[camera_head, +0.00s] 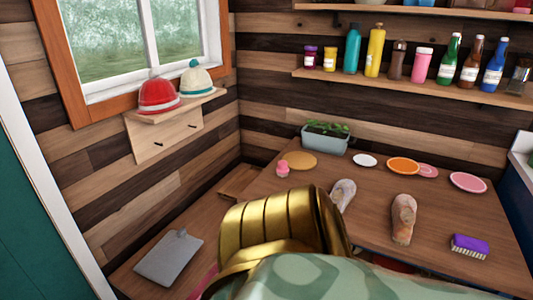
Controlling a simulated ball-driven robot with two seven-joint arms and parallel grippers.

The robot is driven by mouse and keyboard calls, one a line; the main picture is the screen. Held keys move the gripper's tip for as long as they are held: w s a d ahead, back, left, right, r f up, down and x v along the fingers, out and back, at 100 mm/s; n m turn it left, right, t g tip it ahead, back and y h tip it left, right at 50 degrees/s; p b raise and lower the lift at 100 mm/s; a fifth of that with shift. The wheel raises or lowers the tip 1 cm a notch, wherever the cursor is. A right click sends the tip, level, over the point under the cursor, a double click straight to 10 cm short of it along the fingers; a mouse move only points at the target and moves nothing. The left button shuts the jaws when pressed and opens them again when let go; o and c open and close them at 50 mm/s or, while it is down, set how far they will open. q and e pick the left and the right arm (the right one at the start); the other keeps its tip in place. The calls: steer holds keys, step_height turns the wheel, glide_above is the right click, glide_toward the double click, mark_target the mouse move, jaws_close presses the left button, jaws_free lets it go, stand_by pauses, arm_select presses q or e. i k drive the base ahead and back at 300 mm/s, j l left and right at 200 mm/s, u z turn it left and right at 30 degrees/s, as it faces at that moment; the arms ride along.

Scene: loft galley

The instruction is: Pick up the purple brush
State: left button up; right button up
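The purple brush (470,246) lies on the brown wooden table (300,178), near its right front part. Its purple top faces up and a pale bristle side shows along its front. Nothing touches it. Neither my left gripper nor my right gripper shows in the head view.
Two beige elongated objects (404,220) (343,193) lie left of the brush. Several round plates or mats, including an orange one (403,166), and a planter (327,138) stand farther back. A gold ribbed shape (285,220) hides the near table edge. Bottles line a wall shelf (430,88).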

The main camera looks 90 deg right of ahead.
mark_target(480, 248)
steer(key=z, duration=4.35)
